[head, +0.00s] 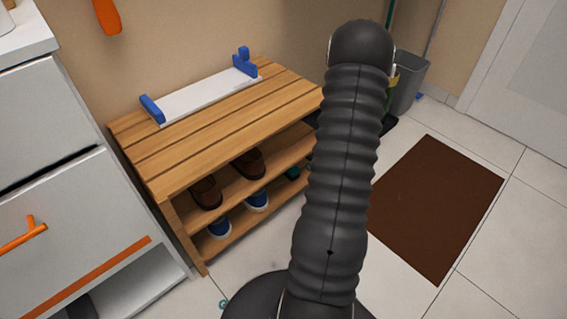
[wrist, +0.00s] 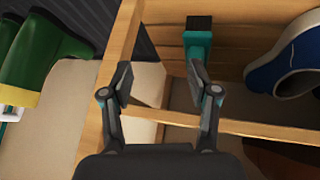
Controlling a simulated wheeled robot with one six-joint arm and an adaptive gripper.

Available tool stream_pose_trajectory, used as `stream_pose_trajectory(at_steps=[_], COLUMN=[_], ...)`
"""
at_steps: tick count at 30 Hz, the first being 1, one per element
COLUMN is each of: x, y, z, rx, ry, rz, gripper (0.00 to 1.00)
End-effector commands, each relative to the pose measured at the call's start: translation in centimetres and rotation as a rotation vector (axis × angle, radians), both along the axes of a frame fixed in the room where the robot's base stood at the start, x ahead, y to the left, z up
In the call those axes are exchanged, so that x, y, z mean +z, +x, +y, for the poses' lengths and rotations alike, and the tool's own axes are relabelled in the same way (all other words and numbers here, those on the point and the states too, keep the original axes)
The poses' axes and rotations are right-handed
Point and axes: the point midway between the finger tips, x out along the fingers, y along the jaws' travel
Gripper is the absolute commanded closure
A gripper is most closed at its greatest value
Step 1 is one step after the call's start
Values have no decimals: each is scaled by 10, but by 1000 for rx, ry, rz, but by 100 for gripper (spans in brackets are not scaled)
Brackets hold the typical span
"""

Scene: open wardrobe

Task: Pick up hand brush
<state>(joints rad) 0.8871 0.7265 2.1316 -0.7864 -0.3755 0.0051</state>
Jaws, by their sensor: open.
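A narrow teal object with a black end, which looks like the hand brush (wrist: 198,48), lies on a wooden shelf in the wrist view. In the wrist picture the right finger overlaps the near end of the brush, and the brush lines up with that finger rather than the gap. I cannot tell if they touch. My arm hides the gripper in the head view.
The wooden shoe rack (head: 190,150) holds brown shoes (head: 206,192) and blue shoes (head: 257,199). Its frame crosses close under my gripper. A blue shoe (wrist: 288,65) is right of the brush, green boots (wrist: 42,50) are left. A brown mat (head: 440,205) lies on the floor.

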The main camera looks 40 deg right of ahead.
Motion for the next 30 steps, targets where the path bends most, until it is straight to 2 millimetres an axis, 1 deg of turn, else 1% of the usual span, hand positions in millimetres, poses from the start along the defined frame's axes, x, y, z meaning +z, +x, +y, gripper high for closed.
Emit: stream_pose_trajectory(at_steps=[1,3,6,9,15,17,20,23,30], x=[-17,-35,-56,-69,-73,-72,-72,-72,-72], y=[0,3,5,5,3,3,8,22,67], z=[-3,-5,-1,7,21,24,26,28,31], rx=[25,71,132,183,242,250,258,261,260], ry=[16,35,71,109,164,171,177,177,177], rz=[-41,-121,-245,-374,-556,-582,-604,-606,-604], gripper=[40,40,40,40,40,40,40,40,40])
